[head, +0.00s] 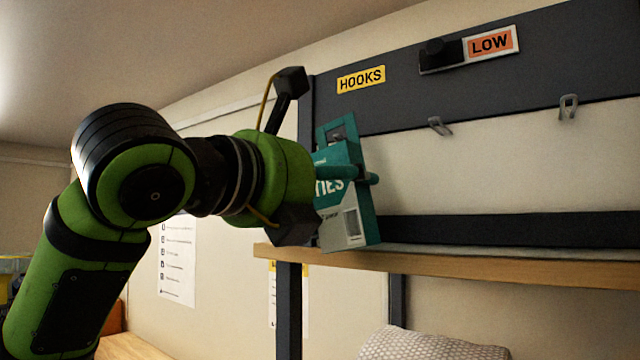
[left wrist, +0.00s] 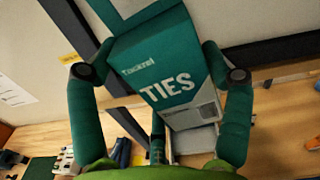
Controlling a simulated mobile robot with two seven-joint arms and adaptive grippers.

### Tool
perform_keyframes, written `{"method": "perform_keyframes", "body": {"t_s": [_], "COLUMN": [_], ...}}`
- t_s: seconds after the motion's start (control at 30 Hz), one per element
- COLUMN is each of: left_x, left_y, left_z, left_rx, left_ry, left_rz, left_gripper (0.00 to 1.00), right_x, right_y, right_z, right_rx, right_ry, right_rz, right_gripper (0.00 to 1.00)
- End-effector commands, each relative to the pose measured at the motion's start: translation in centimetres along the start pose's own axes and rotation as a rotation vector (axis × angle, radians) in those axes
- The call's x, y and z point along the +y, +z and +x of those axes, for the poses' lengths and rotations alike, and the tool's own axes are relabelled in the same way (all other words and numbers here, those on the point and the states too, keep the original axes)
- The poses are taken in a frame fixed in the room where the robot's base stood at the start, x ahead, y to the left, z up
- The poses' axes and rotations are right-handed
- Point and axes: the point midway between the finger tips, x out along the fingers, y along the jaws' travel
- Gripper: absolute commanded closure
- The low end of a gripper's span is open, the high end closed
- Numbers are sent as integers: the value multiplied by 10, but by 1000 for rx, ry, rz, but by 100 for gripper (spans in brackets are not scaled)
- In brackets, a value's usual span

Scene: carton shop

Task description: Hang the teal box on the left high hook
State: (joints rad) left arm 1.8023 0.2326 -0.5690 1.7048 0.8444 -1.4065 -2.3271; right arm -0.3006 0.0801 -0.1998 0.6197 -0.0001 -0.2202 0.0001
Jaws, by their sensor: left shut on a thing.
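The teal box (head: 352,228), printed "TIES", hangs upright and slightly tilted in my left gripper (head: 350,174), in front of the left end of the shelf. A tab with a hang hole stands at its top. Two metal hooks show on the wall panel: a left hook (head: 438,126) and a right hook (head: 568,107), both empty. The box is left of both hooks and apart from them. My right gripper is not in view.
A wooden shelf board (head: 480,262) runs below the hooks, with a dark upright post (head: 288,300) at its left end. A yellow "HOOKS" sign (head: 361,79) and an orange "LOW" label (head: 490,42) are above. A grey patterned thing (head: 430,345) lies below the shelf. The space before the hooks is clear.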

Motion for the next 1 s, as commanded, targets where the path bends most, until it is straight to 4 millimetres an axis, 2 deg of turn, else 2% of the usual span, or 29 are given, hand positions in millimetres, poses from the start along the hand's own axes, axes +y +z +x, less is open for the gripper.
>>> {"method": "perform_keyframes", "body": {"t_s": [0.5, 1.0], "left_x": [2, 2], "left_y": [-5, -8], "left_z": [28, 33], "left_rx": [0, -1], "left_ry": [1, 0], "left_rz": [-1, 0], "left_gripper": [57, 57], "right_x": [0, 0], "right_y": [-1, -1], "right_z": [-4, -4], "right_rx": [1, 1], "right_ry": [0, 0], "right_rz": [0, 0], "right_gripper": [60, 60]}}
